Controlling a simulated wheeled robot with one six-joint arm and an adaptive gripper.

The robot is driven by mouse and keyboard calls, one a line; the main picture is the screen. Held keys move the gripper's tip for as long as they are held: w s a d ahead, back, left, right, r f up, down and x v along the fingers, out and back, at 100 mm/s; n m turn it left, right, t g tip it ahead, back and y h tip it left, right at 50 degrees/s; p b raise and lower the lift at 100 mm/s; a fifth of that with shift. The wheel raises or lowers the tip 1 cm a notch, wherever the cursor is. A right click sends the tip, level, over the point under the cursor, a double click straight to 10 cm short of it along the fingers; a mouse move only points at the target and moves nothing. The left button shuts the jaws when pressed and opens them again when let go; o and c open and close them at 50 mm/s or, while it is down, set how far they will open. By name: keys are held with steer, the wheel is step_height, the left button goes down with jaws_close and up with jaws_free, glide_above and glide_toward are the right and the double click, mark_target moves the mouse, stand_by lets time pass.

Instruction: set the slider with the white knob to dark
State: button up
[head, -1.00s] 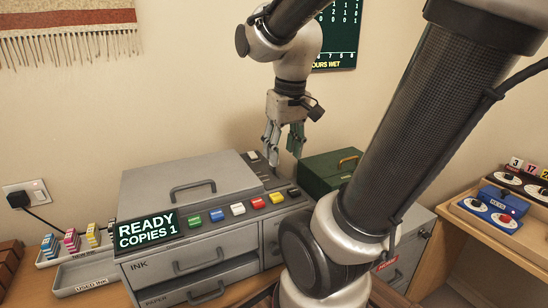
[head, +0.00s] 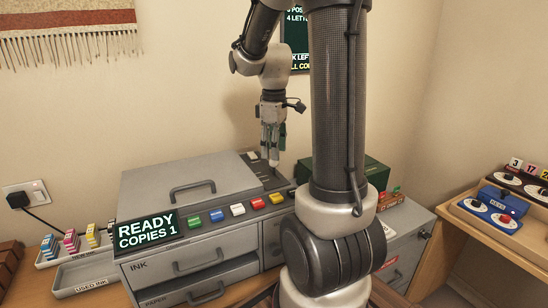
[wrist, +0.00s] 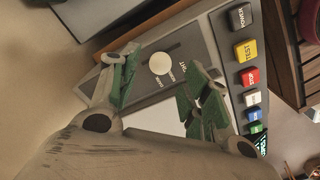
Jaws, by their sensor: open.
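The slider's white knob (wrist: 159,63) shows in the wrist view, in a dark slot on the copier's grey panel. Small labels run beside the slot; DARK lies toward the lower left and LIGHT toward the upper right. The knob sits between the slot's ends, close to the middle label. My gripper (wrist: 160,58) is open, with its green-padded fingers on either side of the knob; I cannot tell whether either touches it. In the head view my gripper (head: 272,163) points down at the panel at the copier's back right.
The copier (head: 220,178) has a handled lid and a row of coloured buttons (head: 238,209) along its front edge. A READY COPIES 1 display (head: 147,231) is at its front left. A green box (head: 372,170) stands to the right, partly behind my arm.

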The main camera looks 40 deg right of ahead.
mark_target(274, 166)
steer(key=shift+f, duration=1.7)
